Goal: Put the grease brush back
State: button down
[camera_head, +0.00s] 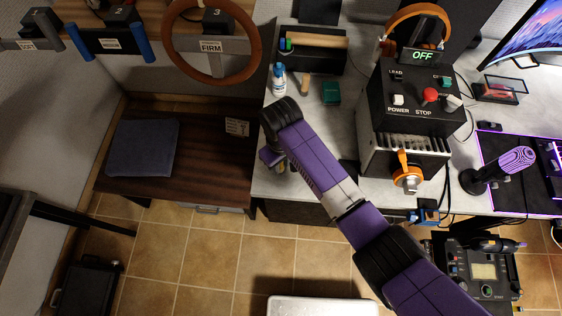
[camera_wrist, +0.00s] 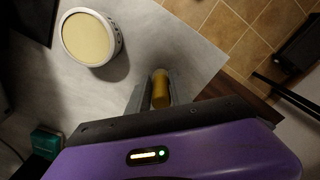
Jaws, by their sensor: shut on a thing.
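My gripper (camera_wrist: 160,93) is shut on a short yellow-brown cylinder, which I take to be the handle of the grease brush (camera_wrist: 160,90). Only this part shows between the fingers; its bristles cannot be made out. In the wrist view, a round white tin (camera_wrist: 118,42) with a pale yellow top stands on the grey worktop, up and left of the fingers and apart from the brush. In the head view, my gripper (camera_head: 272,158) is over the left edge of the worktop, mostly hidden by my purple arm. I cannot make out the brush or tin there.
A white bottle (camera_head: 278,80), a small wooden-handled thing (camera_head: 304,86) and a green box (camera_head: 330,93) stand behind my arm. A black control box (camera_head: 415,98) is to the right. A lower brown surface with a blue-grey cushion (camera_head: 145,148) is at left.

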jog(key=shift+f, duration=0.15)
jog(key=c, duration=1.2)
grip_release()
jog(key=shift+o, duration=0.2)
notch_tip(320, 180, up, 12)
jog(key=shift+r+b, duration=0.2)
jog(key=shift+b, duration=0.5)
